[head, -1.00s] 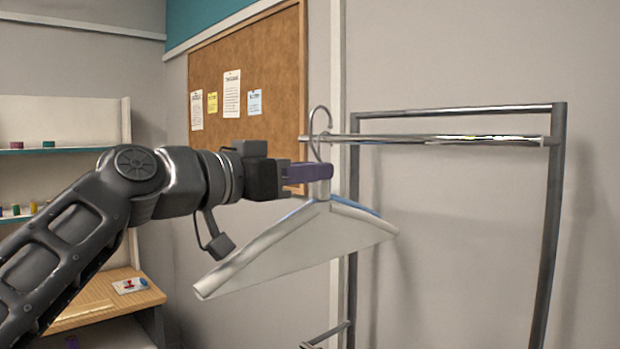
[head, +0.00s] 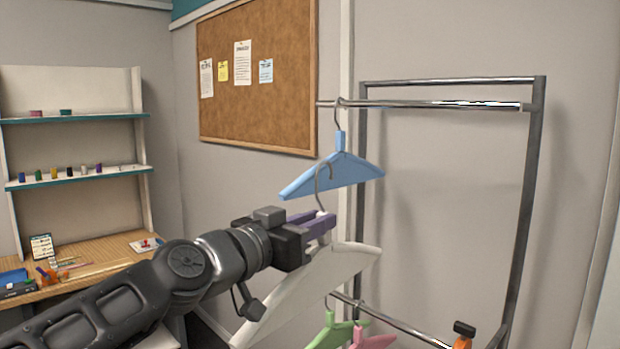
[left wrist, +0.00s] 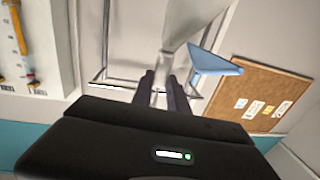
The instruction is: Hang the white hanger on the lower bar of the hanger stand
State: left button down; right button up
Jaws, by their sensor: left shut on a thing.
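The white hanger (head: 322,275) hangs tilted from my left gripper (head: 326,222), whose purple fingers are shut on its neck. Its metal hook points up in front of the blue hanger (head: 335,172). In the left wrist view the white hanger (left wrist: 190,22) spreads away beyond the fingers (left wrist: 165,92). The hanger stand (head: 525,190) is to the right and behind. Its lower bar (head: 405,327) runs below and right of the gripper, partly cut off by the bottom edge. The white hanger is apart from that bar. My right gripper cannot be made out.
The blue hanger hangs on the upper bar (head: 430,104). A green hanger (head: 335,333) and a pink one (head: 372,341) hang at the lower bar's left part. A small orange and black thing (head: 463,338) is near its right end. A desk (head: 95,255) stands left.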

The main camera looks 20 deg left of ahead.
pick_arm(q)
jog(key=w+d+f+n+y, duration=0.1)
jog(key=w+d+f+y, duration=0.1)
jog(key=f, duration=1.6)
jog(key=w+d+f+n+y, duration=0.1)
jog(key=w+d+f+y, duration=0.1)
jog(key=f, duration=1.7)
jog(key=shift+w+d+f+n+t, duration=0.3)
jog(key=shift+w+d+n, duration=0.1)
jog(key=shift+w+d, duration=0.2)
jog(key=shift+r, duration=0.95)
